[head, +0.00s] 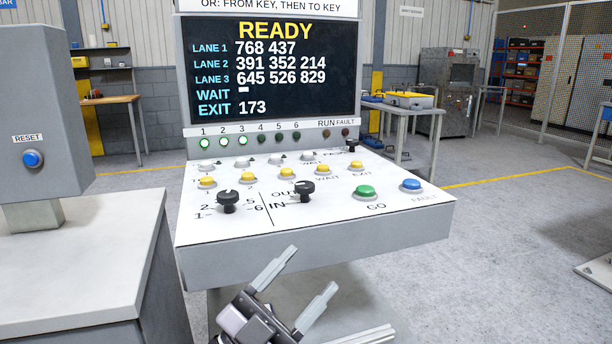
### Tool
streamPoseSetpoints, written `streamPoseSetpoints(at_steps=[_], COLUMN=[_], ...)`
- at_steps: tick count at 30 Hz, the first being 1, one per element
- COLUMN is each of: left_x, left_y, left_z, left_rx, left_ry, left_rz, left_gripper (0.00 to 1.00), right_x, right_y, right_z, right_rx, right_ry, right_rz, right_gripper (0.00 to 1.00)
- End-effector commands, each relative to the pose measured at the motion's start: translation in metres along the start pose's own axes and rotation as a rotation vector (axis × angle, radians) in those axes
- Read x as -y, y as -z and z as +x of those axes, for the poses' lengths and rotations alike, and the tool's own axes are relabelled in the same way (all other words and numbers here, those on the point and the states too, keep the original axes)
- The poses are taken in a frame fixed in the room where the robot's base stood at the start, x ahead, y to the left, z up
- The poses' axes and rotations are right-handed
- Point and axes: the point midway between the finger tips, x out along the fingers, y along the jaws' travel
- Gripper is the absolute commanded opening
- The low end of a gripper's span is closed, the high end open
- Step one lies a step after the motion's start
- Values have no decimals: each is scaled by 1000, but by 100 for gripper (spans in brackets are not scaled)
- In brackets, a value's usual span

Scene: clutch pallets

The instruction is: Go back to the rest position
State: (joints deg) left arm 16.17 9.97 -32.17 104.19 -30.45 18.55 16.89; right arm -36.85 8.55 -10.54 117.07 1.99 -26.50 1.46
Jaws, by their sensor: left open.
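My left gripper (296,290) is open and empty at the bottom of the head view, in front of and below the front edge of the control console (315,251). Its two fingers point up and to the right, apart from the console's controls. The rest of my left arm is mostly out of the picture. My right gripper is not in view.
The console carries black knobs (228,200), yellow buttons, a green button (366,192) and a blue button (411,185). Its screen (272,70) reads READY. A grey cabinet with a blue RESET button (33,159) stands left. Open floor lies right.

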Motion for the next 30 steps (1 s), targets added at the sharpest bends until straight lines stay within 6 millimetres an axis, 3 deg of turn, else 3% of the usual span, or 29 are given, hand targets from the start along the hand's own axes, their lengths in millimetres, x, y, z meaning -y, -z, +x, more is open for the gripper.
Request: streamPoseSetpoints(at_steps=[6,12,18,24,25,26,30], left_x=[-6,-34,-74,-114,-118,-106,-91], left_y=[-72,-117,-128,-112,-108,-101,-85], left_z=[-91,-198,-304,-392,-402,-387,-375], left_rx=[388,758,1094,1365,1397,1379,1377], left_ry=[178,280,322,325,323,325,326], left_rz=[-195,-361,-511,-640,-655,-645,-632], left_gripper=[64,64,64,64,64,64,64], right_x=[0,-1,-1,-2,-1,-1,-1], right_y=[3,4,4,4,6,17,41], right_z=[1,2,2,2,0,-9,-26], right_rx=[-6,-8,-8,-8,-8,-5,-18], right_ry=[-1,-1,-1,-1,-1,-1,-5], right_rz=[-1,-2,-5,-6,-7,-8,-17], right_gripper=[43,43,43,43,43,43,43])
